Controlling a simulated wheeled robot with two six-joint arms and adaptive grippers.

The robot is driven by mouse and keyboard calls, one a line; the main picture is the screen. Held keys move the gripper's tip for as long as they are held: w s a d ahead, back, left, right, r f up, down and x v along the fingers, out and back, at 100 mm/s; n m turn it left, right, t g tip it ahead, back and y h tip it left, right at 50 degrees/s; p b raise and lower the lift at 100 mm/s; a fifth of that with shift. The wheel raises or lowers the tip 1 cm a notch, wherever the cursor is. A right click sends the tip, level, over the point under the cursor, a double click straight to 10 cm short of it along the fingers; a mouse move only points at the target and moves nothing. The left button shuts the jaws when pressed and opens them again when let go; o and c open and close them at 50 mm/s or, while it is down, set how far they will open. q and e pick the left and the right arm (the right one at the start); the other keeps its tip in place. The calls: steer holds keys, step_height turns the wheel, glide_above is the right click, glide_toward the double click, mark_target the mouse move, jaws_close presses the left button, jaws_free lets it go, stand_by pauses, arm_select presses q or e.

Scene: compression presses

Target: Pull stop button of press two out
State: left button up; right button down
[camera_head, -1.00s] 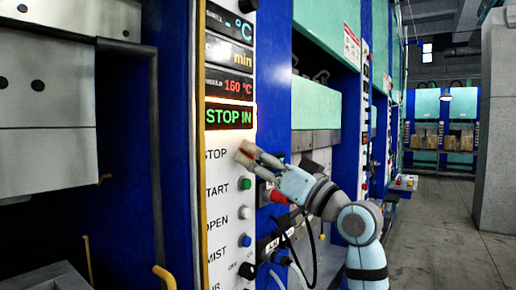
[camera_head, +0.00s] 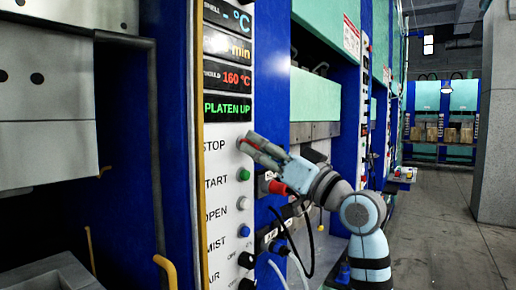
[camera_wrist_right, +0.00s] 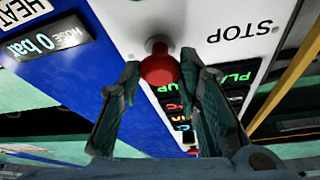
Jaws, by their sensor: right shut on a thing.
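The control panel (camera_head: 215,165) stands upright at the middle left of the head view, with the label STOP beside my right gripper (camera_head: 248,143). The lit display (camera_head: 228,108) above STOP reads PLATEN UP in green. My left gripper is not in view.
Below STOP are a green START button (camera_head: 243,174), a white OPEN button (camera_head: 242,203) and a blue MIST button (camera_head: 244,230). A red switch handle (camera_head: 277,187) sits just right of the panel, close to my right gripper. Open floor (camera_head: 440,230) lies on the right.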

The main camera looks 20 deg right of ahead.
steer(key=c, duration=1.3)
jaws_free()
steer(key=shift+s+d+h, duration=0.1)
steer(key=shift+h, duration=0.2)
steer(key=shift+c, duration=0.2)
steer(key=shift+o, duration=0.9)
steer(key=shift+s+d, duration=0.2)
steer(key=v, duration=1.1)
steer(key=shift+s+d+f, duration=0.2)
steer(key=shift+s+f, duration=0.05)
steer(key=shift+f, duration=0.05)
